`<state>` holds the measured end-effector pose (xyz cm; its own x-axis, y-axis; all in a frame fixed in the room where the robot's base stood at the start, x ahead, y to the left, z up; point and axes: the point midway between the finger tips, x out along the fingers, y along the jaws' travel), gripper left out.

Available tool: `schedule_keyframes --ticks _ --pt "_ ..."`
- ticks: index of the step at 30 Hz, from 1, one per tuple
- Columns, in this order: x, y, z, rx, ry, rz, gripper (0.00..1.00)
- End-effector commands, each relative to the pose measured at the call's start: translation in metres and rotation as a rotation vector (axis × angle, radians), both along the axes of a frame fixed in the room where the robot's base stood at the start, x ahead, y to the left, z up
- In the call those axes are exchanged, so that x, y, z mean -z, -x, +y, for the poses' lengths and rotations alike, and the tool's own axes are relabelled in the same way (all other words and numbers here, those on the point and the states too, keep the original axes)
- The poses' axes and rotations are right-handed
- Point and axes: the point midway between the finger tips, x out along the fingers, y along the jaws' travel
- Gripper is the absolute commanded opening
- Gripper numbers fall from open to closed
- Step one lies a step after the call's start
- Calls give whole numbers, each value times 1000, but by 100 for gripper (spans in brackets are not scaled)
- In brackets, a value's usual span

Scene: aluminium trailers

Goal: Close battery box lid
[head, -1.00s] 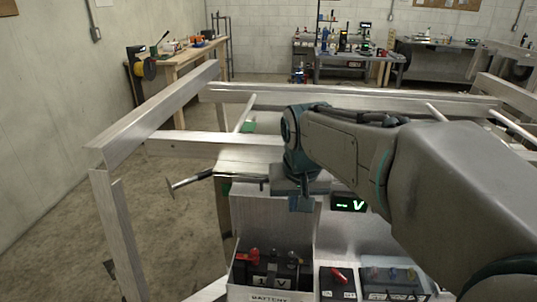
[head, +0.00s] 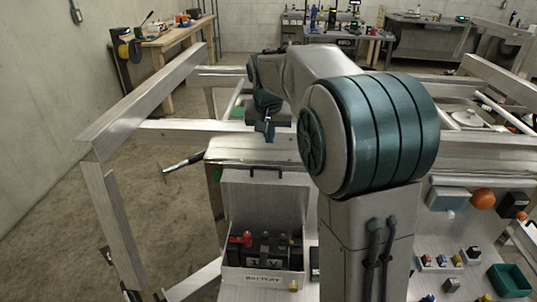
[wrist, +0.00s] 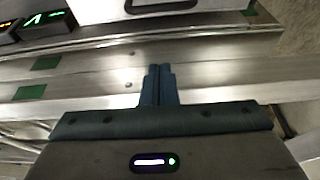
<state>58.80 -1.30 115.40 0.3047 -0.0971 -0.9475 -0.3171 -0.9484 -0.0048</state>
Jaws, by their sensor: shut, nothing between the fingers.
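The battery box (head: 262,278) stands at the lower middle of the head view, with "BATTERY" on its front and a battery with red and dark terminals inside. Its grey metal lid (head: 265,205) is open and stands upright at the back. A dark handle (wrist: 160,6) on the lid shows at the top of the wrist view. My gripper (head: 268,132) is beyond and above the lid's top edge, apart from it. In the wrist view my gripper (wrist: 158,70) is shut and empty, its fingers together over metal rails.
Aluminium trailer rails (head: 150,95) surround the area on the left and back. A hammer-like tool (head: 183,164) sticks out left of the box. A panel with several knobs and a green bin (head: 510,280) is at the right. Bare floor lies at the left.

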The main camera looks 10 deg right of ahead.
Motion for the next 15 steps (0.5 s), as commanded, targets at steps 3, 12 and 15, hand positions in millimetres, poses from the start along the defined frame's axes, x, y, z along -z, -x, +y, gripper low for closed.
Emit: schedule_keyframes --ticks 3,12,15 --pt "26 -8 -3 1 0 5 0" --pt "46 16 5 0 -1 1 0" --pt "49 20 7 0 -1 0 0"
